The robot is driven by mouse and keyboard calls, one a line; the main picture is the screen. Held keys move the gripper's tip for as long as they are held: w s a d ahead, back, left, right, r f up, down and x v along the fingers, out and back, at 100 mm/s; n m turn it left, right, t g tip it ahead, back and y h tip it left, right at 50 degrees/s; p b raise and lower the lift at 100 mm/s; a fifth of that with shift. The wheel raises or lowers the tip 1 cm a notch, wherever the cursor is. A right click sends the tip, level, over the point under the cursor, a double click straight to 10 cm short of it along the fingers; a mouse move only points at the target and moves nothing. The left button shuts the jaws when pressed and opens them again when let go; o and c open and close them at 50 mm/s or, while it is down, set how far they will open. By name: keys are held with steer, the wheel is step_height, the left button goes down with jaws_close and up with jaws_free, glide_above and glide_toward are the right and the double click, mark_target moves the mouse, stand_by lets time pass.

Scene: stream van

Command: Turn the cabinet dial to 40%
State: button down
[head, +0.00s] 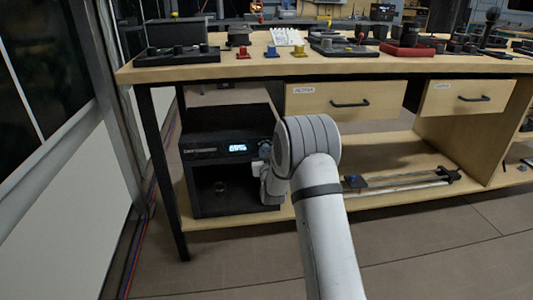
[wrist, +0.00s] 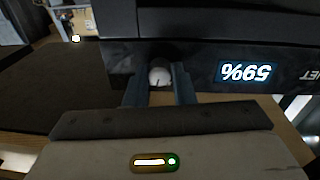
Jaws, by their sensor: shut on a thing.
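The black cabinet (head: 235,190) stands on the shelf under the bench. Its lit display (head: 238,148) is small in the head view. In the wrist view the display (wrist: 246,72) is upside down and appears to read 59%. The pale round dial (wrist: 159,77) with a dark pointer mark sits beside the display on the cabinet's front. My gripper (wrist: 159,86) is shut on the dial, one finger on each side of it. In the head view my gripper (head: 266,150) is at the cabinet's right front, and my arm hides part of it and the dial.
The bench top (head: 270,68) with several devices is above the cabinet. A drawer (head: 345,101) is above and to the right. A rail (head: 400,184) lies on the lower shelf to the right. A table leg (head: 163,170) stands left of the cabinet. Open floor lies in front.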

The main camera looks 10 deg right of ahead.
steer(key=n, duration=0.3)
steer(key=shift+d+f+n, duration=0.1)
steer(key=shift+n, duration=0.3)
steer(key=shift+n+y, duration=0.3)
steer(key=shift+n, duration=1.6)
steer(key=c, duration=1.2)
jaws_free()
steer(key=shift+c, duration=0.2)
steer(key=shift+s, duration=0.1)
steer(key=s+p, duration=0.2)
steer(key=s, duration=0.5)
steer(key=shift+s+f, duration=0.25)
steer(key=shift+s, duration=0.05)
steer(key=shift+p, duration=0.3)
